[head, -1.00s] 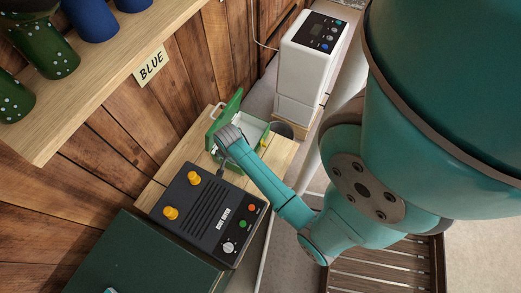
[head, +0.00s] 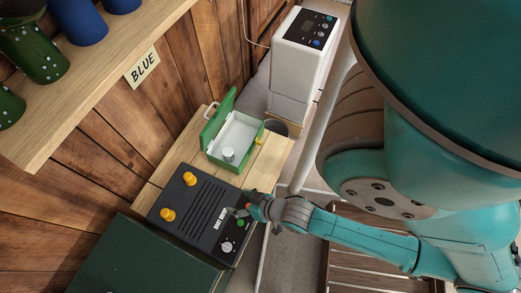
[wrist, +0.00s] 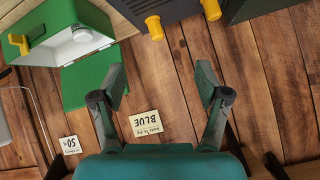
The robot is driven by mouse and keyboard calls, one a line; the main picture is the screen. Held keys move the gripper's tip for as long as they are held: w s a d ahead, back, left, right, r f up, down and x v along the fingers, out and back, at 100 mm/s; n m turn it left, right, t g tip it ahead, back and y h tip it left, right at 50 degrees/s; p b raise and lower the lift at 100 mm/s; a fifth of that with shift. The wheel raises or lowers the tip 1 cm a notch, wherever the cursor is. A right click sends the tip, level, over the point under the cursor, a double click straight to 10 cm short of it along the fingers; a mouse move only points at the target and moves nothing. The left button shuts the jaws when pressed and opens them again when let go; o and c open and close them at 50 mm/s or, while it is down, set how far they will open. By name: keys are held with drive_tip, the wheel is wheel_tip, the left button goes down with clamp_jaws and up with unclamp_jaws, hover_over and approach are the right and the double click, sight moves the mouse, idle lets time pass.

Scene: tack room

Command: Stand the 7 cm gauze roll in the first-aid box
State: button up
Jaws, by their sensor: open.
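The first-aid box (head: 233,143) is green with a white inside, and it stands open on the wooden bench with its lid (head: 217,114) raised on the wall side. A small white gauze roll (head: 228,154) appears to stand upright on the box floor, near the front left. In the wrist view the box (wrist: 70,55) is at the upper left, with the round end of the roll (wrist: 82,35) showing inside. My gripper (wrist: 162,82) is open and empty, with its fingers wide apart. In the head view it is apart from the box, over the dryer's right side.
The dark boot dryer (head: 200,213) with yellow knobs stands close before the box. Bare bench (head: 267,165) lies right of the box.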

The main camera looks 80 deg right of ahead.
drive_tip(key=s+a+r+n+t+y, duration=0.1)
drive_tip(key=s+a+r+n+t, duration=0.1)
drive_tip(key=r, duration=0.7)
drive_tip(key=s+a+r+n+t+y, duration=0.1)
drive_tip(key=s+a+r+n+t, duration=0.1)
drive_tip(key=r, duration=0.8)
drive_tip(key=s+n+t, duration=0.1)
drive_tip(key=s+n, duration=0.1)
drive_tip(key=s, duration=0.1)
drive_tip(key=shift+s+a+n, duration=0.15)
drive_tip(key=shift+a+n, duration=0.15)
